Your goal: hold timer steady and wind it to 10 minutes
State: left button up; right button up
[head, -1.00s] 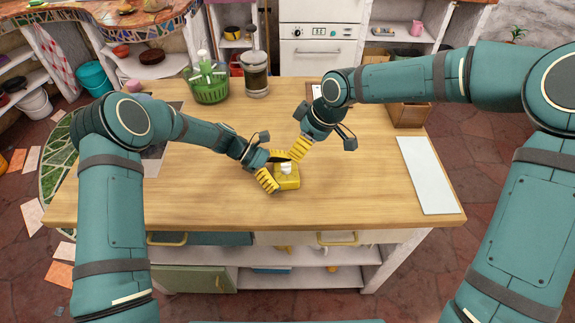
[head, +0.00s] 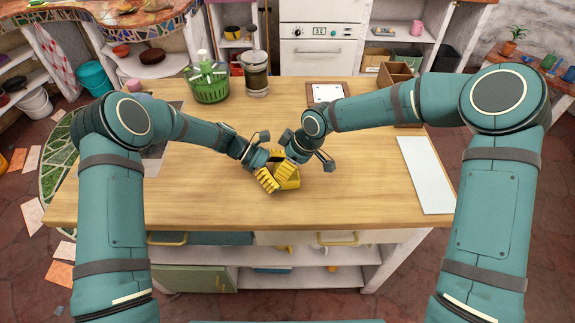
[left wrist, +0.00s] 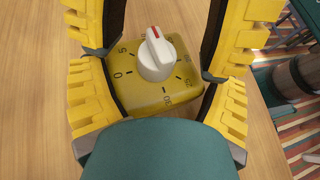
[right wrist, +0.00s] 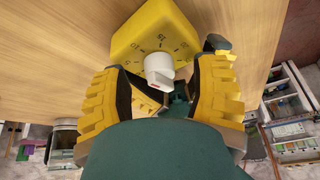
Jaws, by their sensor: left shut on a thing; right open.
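The timer (head: 290,184) is a yellow block on the wooden counter, with a dial face and a white knob. In the left wrist view the knob (left wrist: 156,58) has a red mark pointing toward the top of the picture; the number there is hidden. My left gripper (left wrist: 155,66) is shut on the timer body (left wrist: 165,97), one finger on each side. My right gripper (right wrist: 160,75) is open, its fingers on either side of the knob (right wrist: 158,68); I cannot tell whether they touch it. In the head view my right gripper (head: 286,172) covers the knob.
A green basket (head: 210,88) and a glass jar (head: 257,80) stand at the back left of the counter. A white board (head: 425,175) lies at the right, with a wooden box (head: 399,75) behind it. The counter around the timer is clear.

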jog(key=shift+a+f, duration=0.15)
jog(key=shift+f, duration=0.15)
grip_shut()
jog(key=shift+m, duration=0.3)
grip_release()
